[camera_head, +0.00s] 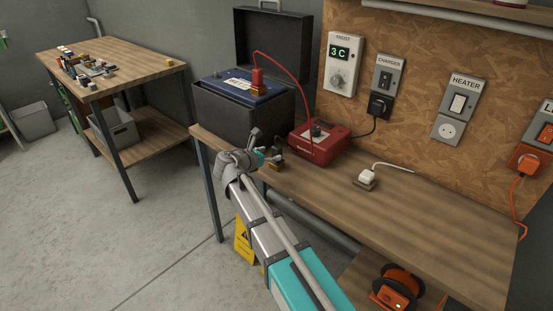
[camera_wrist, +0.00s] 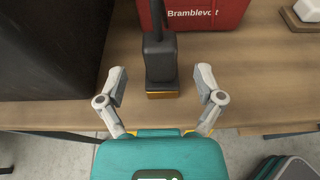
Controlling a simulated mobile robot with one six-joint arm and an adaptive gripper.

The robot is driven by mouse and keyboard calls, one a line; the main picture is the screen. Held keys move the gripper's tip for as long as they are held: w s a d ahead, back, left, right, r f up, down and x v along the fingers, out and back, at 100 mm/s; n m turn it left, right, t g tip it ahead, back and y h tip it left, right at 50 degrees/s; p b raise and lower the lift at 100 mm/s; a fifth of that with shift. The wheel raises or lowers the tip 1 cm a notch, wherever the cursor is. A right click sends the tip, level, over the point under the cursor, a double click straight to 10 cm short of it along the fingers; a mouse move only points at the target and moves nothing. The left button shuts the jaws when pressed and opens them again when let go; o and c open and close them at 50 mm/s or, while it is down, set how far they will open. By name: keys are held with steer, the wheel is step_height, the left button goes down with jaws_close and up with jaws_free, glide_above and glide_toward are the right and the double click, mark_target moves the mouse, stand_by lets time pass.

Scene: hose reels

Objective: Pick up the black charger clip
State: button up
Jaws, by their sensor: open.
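The black charger clip (camera_wrist: 159,58) stands upright on the bench in the wrist view, with a brass-coloured foot (camera_wrist: 161,94) at its near end. A dark cable runs up from its far end. In the head view the clip's foot (camera_head: 276,166) shows just right of my gripper (camera_head: 267,152); the rest is small and partly hidden. In the wrist view my gripper (camera_wrist: 160,84) is open, one finger on each side of the clip's lower part, with a gap on both sides. The red charger (camera_head: 320,145) stands behind the clip.
A black battery box (camera_head: 241,118) with raised lid stands close on the left. A red clip (camera_head: 257,80) sits on its battery. The bench's front edge is beneath my gripper.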

mark_target(274, 152)
steer(key=shift+b+x, duration=0.4)
steer(key=shift+x, duration=1.4)
jaws_close()
